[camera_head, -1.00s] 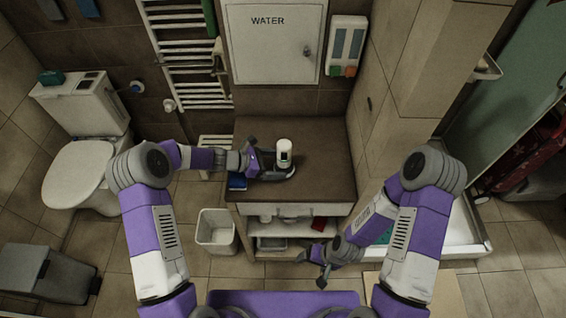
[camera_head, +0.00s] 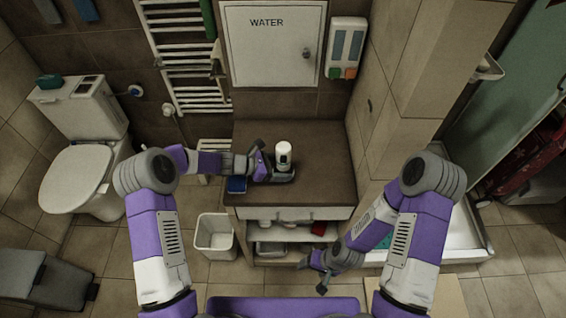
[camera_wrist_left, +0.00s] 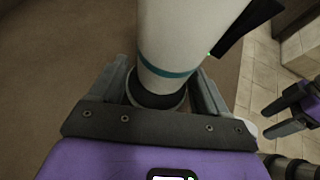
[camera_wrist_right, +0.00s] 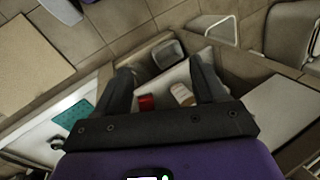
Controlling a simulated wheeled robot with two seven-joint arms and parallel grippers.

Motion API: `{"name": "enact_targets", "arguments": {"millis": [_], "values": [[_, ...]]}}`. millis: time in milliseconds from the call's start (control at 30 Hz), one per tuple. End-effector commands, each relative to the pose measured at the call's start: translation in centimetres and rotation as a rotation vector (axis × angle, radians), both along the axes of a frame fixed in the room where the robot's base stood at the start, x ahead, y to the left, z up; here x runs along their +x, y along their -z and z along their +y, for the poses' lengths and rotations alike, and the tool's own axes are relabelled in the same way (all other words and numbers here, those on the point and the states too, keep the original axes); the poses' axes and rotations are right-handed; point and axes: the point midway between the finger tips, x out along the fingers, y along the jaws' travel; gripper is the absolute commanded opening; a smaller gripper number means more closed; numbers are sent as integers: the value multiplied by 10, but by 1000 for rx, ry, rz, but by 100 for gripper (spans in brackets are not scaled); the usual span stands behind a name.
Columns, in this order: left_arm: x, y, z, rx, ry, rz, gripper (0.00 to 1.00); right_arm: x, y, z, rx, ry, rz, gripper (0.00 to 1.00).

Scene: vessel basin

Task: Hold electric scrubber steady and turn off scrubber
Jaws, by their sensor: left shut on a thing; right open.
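The electric scrubber (camera_head: 283,153) is a white cylinder with a dark band, upright at the brown countertop. My left gripper (camera_head: 277,172) is shut around its lower part. In the left wrist view the scrubber's white body (camera_wrist_left: 180,40) with a teal ring and dark base stands between the left fingers (camera_wrist_left: 160,95). A small green light (camera_wrist_left: 210,54) shows beside the body, next to a dark part. My right gripper (camera_head: 320,277) is open and empty, low in front of the cabinet. In the right wrist view its fingers (camera_wrist_right: 168,88) are apart, with shelf items beyond them.
The countertop (camera_head: 325,180) is clear right of the scrubber. A blue item (camera_head: 236,185) lies at its left edge. The open shelf (camera_head: 300,234) below holds several things. A white bin (camera_head: 214,238) and a toilet (camera_head: 76,178) stand left; a wall pillar rises right.

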Motion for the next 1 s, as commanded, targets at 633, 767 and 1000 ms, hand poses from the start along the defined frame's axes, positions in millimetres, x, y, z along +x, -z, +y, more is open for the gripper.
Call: {"name": "enact_targets", "arguments": {"millis": [633, 767, 1000], "values": [[0, 1, 1, 1, -1, 0, 59, 137, -199, 35, -153, -951, -702, 0], [0, 0, 1, 1, -1, 0, 59, 147, -251, 41, -247, -1163, -840, 0], [0, 1, 1, 1, 0, 0, 59, 150, -312, 46, -384, -1403, -979, 0]]}}
